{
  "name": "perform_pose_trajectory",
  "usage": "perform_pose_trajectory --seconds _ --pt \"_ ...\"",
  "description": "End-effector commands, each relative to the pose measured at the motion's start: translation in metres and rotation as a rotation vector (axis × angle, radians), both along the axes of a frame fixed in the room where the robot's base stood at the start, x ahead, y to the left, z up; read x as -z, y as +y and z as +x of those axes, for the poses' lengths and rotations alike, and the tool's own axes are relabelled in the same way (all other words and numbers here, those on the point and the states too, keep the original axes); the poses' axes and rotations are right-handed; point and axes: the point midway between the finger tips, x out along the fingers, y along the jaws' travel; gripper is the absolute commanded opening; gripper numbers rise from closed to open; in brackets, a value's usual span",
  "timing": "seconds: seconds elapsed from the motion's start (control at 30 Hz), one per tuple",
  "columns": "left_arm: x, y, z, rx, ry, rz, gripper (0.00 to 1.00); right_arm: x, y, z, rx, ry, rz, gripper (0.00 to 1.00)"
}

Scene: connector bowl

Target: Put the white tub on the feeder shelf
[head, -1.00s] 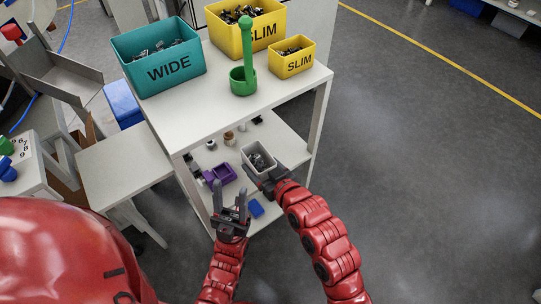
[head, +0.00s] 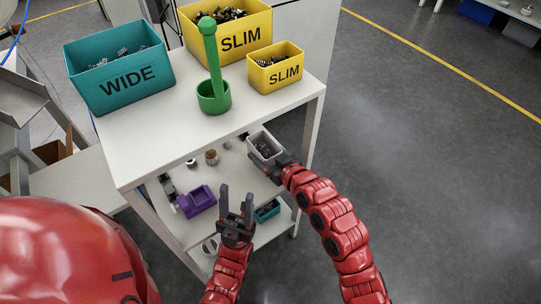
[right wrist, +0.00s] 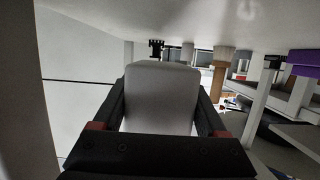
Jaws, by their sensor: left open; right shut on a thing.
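The white tub (head: 265,148), with dark small parts inside, is at the right side of the white rack's middle shelf, below the top. My right gripper (head: 281,167) is shut on its near wall. In the right wrist view the tub (right wrist: 163,90) fills the space between the two fingers, under the pale underside of the rack top. I cannot tell whether it touches the shelf. My left gripper (head: 236,200) is open and empty, in front of the rack. No surface is marked as the feeder shelf; a low white surface (head: 65,180) stands left of the rack.
The rack top (head: 170,128) holds a teal WIDE bin (head: 122,75), two yellow SLIM bins (head: 241,40) (head: 275,75) and a green post in a cup (head: 213,98). A purple bin (head: 197,203) and small items sit on the middle shelf. Floor at right is clear.

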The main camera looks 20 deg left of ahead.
Motion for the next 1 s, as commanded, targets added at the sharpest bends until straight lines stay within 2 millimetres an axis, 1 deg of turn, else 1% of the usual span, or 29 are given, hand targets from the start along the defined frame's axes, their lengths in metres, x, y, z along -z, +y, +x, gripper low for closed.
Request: perform_pose_trajectory --seconds 0.2,0.23,0.47,0.6,0.63,0.73,0.77,1.0 --pt "0.017 0.0 0.0 -0.001 -0.001 0.002 0.5 0.033 -0.003 -0.004 -0.004 0.001 -0.003 0.17" --pt "0.018 0.0 0.0 0.0 -0.002 0.003 0.5 0.035 -0.004 -0.004 -0.004 0.001 -0.002 0.17" --pt "0.015 0.0 0.0 0.0 -0.002 0.003 0.5 0.033 -0.004 -0.004 -0.005 -0.001 -0.001 0.17" --pt "0.02 0.0 -0.001 -0.001 -0.006 0.009 0.5 0.038 -0.004 -0.004 -0.003 -0.001 -0.001 0.17" --pt "0.018 0.0 -0.001 -0.001 -0.006 0.009 0.5 0.036 -0.004 -0.004 -0.003 -0.001 -0.001 0.8" --pt "0.018 0.0 -0.001 -0.001 -0.006 0.008 0.5 0.036 -0.004 -0.004 -0.003 -0.001 -0.001 0.98" --pt "0.018 0.0 -0.001 -0.001 -0.006 0.008 0.5 0.036 -0.004 -0.004 -0.003 -0.001 -0.001 1.0" --pt "0.016 0.0 -0.001 -0.001 -0.005 0.007 0.5 0.035 -0.004 -0.004 -0.003 -0.001 -0.001 1.0"
